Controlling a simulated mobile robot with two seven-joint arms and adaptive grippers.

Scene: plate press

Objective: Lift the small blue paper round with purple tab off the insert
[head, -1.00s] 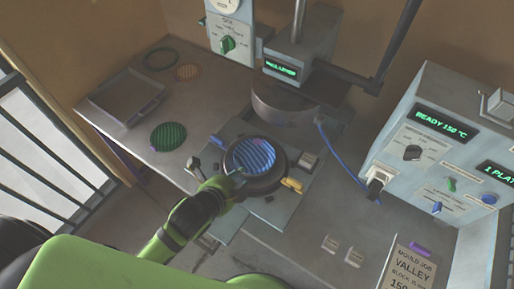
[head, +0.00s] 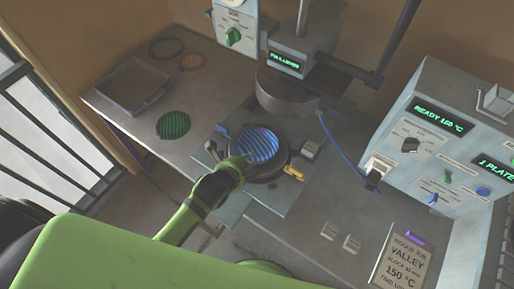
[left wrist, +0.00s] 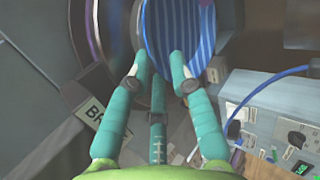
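The small blue paper round (head: 259,144), with lighter stripes, is on the dark round insert (head: 271,171) in the middle of the press plate. In the left wrist view the round (left wrist: 180,28) fills the top middle. My left gripper (head: 241,163) is at the round's near left edge. Its teal fingertips (left wrist: 159,68) overlap the edge in the wrist view. My right gripper is not in view.
The press head (head: 288,90) is above and behind the insert. A yellow handle (head: 293,173) sits to the right. A green round (head: 173,125) and an empty grey tray (head: 132,84) are at left. The control box (head: 440,130) and blue cable are at right.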

